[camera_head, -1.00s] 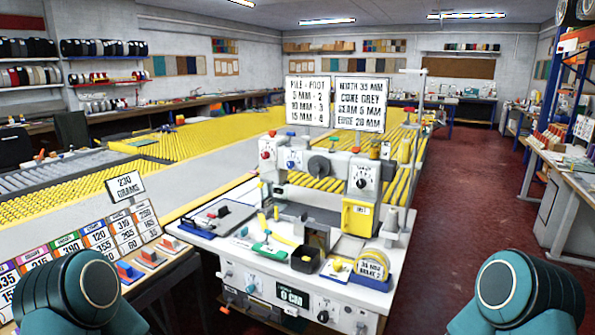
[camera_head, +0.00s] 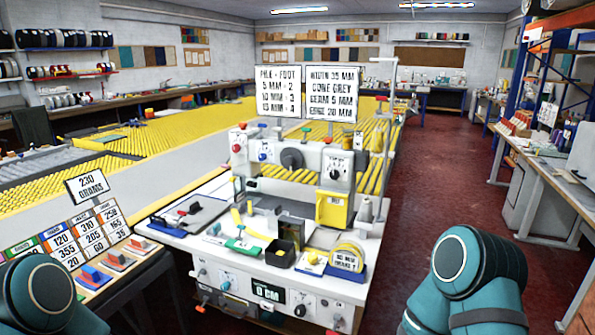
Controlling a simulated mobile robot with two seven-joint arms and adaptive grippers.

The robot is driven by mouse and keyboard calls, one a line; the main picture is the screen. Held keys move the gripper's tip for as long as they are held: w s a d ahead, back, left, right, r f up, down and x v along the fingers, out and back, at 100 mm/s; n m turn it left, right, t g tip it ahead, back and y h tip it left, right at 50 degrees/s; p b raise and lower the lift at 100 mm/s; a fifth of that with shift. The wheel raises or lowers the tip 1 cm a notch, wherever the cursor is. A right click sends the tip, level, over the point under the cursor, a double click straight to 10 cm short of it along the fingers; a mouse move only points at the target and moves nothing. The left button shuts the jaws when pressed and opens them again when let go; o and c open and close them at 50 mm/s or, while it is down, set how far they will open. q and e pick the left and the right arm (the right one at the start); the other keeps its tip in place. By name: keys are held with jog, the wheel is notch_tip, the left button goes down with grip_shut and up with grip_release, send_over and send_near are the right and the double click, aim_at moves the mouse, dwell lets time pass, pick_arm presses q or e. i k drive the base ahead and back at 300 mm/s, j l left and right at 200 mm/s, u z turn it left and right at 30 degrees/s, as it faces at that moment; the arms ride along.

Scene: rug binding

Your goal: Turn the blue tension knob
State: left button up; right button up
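The sewing machine (camera_head: 306,160) stands on a white workbench in the middle of the view. On the left part of its head are a red knob (camera_head: 237,148) and, just right of it, a blue knob (camera_head: 264,156). The blue knob is small here and its setting cannot be read. A dark round knob (camera_head: 291,158) and a white dial with a black knob (camera_head: 335,174) are further right. Only teal links of my arms show, in the lower left and lower right corners. Both grippers are out of view, and nothing of mine touches the machine.
The white bench (camera_head: 210,245) carries a black open box (camera_head: 281,252), a tape roll on a blue holder (camera_head: 346,258) and a green-based tool (camera_head: 243,246). A side table with number cards (camera_head: 80,235) stands left. Red floor (camera_head: 430,180) is clear to the right.

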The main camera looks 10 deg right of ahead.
aim_at(262, 157)
jog(key=z, duration=0.7)
jog(key=i+j+z, duration=0.15)
jog(key=j+z, duration=1.15)
jog(key=j, duration=1.05)
jog(key=k+j, duration=0.1)
jog(key=j, duration=0.4)
